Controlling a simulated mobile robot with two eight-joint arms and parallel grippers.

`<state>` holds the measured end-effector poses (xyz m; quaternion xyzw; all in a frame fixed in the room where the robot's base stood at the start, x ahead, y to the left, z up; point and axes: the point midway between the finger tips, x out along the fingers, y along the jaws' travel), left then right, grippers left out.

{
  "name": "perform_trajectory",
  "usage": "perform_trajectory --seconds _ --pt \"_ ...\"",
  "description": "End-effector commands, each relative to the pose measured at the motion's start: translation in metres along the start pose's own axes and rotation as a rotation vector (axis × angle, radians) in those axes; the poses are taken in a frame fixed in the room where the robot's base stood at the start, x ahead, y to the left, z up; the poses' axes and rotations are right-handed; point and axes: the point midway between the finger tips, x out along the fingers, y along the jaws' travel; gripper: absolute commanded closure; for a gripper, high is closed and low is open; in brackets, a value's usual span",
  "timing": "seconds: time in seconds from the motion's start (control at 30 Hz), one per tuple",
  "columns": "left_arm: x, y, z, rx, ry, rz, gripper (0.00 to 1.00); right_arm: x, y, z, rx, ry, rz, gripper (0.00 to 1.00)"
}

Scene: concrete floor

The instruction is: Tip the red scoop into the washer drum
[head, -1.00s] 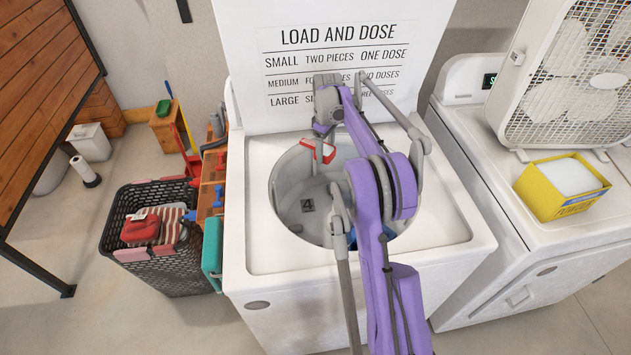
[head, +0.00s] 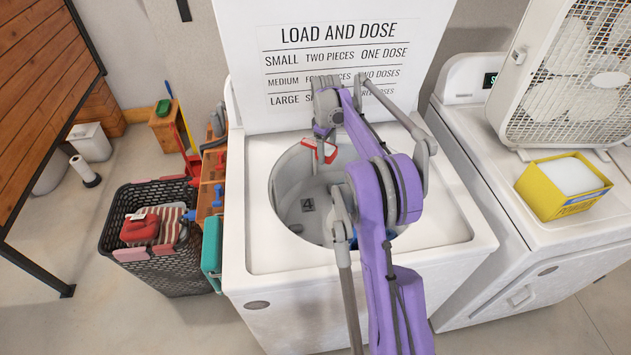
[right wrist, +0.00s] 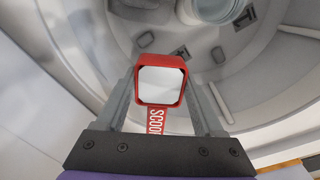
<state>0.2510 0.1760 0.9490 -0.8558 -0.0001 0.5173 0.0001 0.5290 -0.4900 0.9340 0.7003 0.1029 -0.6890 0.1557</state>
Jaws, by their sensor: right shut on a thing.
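The red scoop (head: 322,152) is above the far part of the washer drum (head: 290,195), inside the round opening. In the right wrist view the scoop (right wrist: 161,62) has a white face inside its red rim, and its handle reads "SCOO", with the rest hidden. My right gripper (right wrist: 160,110) is shut on the scoop; in the head view the gripper (head: 322,132) is small and partly behind my arm. The drum has a "4" mark on its wall, and something blue (head: 354,238) shows low in it beside my arm. My left gripper is not in view.
The open lid (head: 240,60) with a dosing chart stands behind the drum. A yellow box of white powder (head: 545,200) and a white fan (head: 570,70) are on the right machine. A dark laundry basket (head: 120,220) with folded cloth stands left.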

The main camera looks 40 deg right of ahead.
Motion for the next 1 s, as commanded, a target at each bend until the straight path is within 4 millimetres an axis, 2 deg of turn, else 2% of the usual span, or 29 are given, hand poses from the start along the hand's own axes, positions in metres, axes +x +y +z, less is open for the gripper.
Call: perform_trajectory --seconds 1.0 --pt "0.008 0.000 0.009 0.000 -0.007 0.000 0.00 -0.005 -0.014 0.000 -0.001 0.000 0.138 0.84"
